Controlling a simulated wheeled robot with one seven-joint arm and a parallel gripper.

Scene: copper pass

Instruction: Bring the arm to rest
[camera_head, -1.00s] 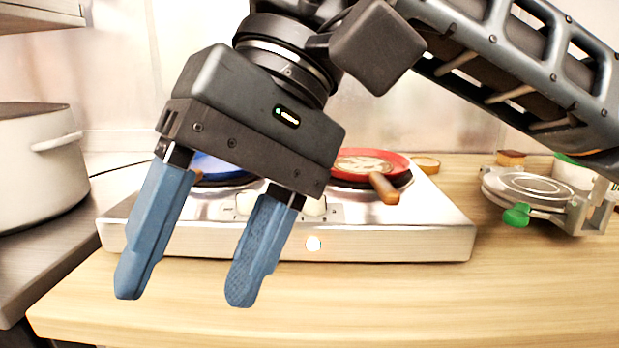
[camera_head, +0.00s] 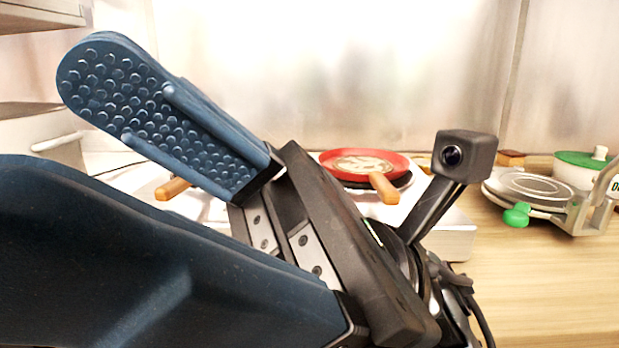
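My gripper (camera_head: 105,150) fills the left and lower middle of the view, very close to the camera. Its two blue fingers point to the left and stand well apart. The studded inner pad of the upper finger shows, and nothing is between the fingers. The gripper is in front of the stove and the counter and touches neither in this view. A small camera block (camera_head: 466,155) on my arm shows at the right of the gripper body. The rest of my arm is mostly out of the frame.
Behind the gripper, a red pan (camera_head: 365,163) with a wooden handle sits on a silver stove (camera_head: 455,236), largely hidden. Another wooden handle (camera_head: 173,189) shows left. At right are a round-plated press (camera_head: 530,187) with a green knob and a white pot (camera_head: 585,170) with a green lid.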

